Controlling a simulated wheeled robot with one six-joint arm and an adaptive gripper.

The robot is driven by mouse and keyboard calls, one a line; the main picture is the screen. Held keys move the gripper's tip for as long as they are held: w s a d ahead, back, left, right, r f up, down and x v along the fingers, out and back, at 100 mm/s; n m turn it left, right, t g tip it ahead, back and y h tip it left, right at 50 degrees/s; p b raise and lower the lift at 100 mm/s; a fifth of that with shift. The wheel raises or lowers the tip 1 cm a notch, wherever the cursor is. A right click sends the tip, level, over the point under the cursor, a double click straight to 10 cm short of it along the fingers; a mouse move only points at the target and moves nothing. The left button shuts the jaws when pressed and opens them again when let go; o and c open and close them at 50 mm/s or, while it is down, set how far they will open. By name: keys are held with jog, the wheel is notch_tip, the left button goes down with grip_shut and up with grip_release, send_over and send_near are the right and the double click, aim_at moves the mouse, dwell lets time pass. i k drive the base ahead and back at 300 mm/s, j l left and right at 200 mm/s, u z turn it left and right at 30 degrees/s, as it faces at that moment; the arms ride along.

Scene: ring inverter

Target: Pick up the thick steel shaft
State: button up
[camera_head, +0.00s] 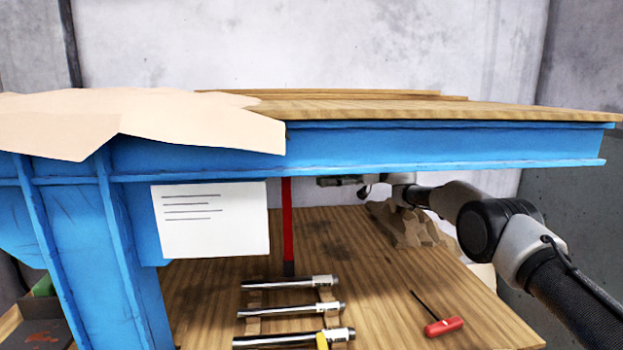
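Three steel shafts lie side by side on the wooden bench, under the blue beam. The nearest shaft (285,341) looks the thickest. The middle shaft (285,310) and the far shaft (283,283) look thinner.
The blue steel beam (400,150) with a plank top (420,107) spans above the bench (380,285). A white paper (212,220) hangs at left. A red bar (287,220) stands behind the shafts. A red-handled screwdriver (443,326) lies right. Wooden blocks (410,228) sit behind.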

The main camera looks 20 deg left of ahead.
aim_at(314, 282)
jog(key=i+l, duration=0.45)
jog(key=l, duration=0.3)
jog(key=i+l, duration=0.25)
jog(key=l, duration=0.1)
